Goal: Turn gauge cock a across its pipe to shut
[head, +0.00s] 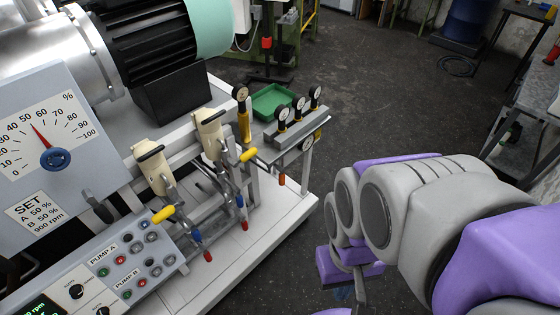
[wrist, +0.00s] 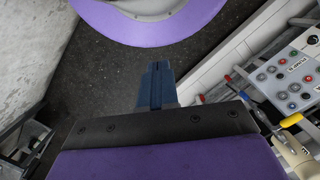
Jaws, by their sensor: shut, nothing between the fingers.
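Small dial gauges (head: 299,103) stand in a group on a grey block on the pump skid. One more gauge (head: 240,93) tops a yellow fitting to their left. I cannot read which is gauge cock a. My gripper (wrist: 157,82) is shut and empty, its blue fingers over dark floor. In the head view it is mostly hidden by my arm, right of the skid and apart from the levers.
A control panel (head: 120,262) with several buttons is at front left, also in the wrist view (wrist: 291,80). A large percent dial (head: 45,145) stands above it. A green tray (head: 272,101) lies behind the gauges. Open floor (head: 385,90) lies right of the skid.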

